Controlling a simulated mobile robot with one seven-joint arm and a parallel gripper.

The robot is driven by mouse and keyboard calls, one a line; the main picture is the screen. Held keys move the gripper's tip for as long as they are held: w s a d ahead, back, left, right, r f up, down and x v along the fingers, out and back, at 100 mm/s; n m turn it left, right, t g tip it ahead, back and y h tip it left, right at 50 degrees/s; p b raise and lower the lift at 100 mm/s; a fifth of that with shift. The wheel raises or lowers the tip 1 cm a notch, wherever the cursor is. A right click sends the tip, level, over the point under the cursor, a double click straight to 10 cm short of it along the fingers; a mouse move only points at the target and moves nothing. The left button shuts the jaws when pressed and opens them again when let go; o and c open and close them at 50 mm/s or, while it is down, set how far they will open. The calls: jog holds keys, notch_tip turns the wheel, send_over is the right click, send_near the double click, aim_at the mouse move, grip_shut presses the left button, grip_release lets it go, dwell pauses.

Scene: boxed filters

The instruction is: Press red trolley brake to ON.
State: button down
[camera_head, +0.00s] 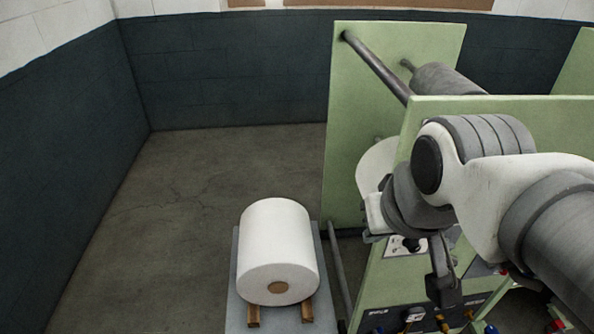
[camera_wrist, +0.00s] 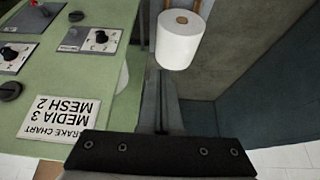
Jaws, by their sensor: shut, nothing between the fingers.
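My gripper (camera_head: 443,290) hangs in front of the green machine at the right of the head view, with its fingers together and nothing held. In the wrist view its fingers (camera_wrist: 161,100) point up the picture, beside the green panel (camera_wrist: 50,75). A small red part (camera_wrist: 33,3) shows at the top edge. I cannot tell which part is the red trolley brake. My arm hides much of the machine front.
A white roll (camera_head: 277,250) lies on wooden bars over a grey platform left of the machine; it also shows in the wrist view (camera_wrist: 179,40). A sign (camera_wrist: 57,117) reads "BRAKE CHART MEDIA 3 MESH 2". Floor (camera_head: 180,220) at left is clear.

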jog(key=w+d+f+g+b, duration=0.2)
jog(key=w+f+b, duration=0.3)
jog(key=w+f, duration=1)
jog(key=w+d+f+g+b, duration=0.1)
jog(key=w+f+b, duration=0.4)
jog(key=w+f, duration=0.95)
jog(key=s+f+g+b, duration=0.1)
jog(key=s+f+b, duration=0.1)
jog(key=f, duration=1.2)
jog(key=s+f+g+b, duration=0.1)
jog(key=f+b, duration=0.1)
jog(key=f, duration=1.1)
jog(key=s+a+f+y+b, duration=0.1)
jog(key=s+f, duration=0.3)
jog(key=f, duration=0.9)
jog(key=s+f+b, duration=0.2)
jog(key=s+f, duration=0.2)
jog(key=f, duration=0.8)
jog(key=shift+s+a+f+g+y, duration=0.15)
jog(key=shift+a+f+g+y, duration=0.15)
jog(key=shift+a+f+y, duration=0.1)
jog(key=shift+f+b, duration=0.1)
jog(key=shift+b, duration=0.2)
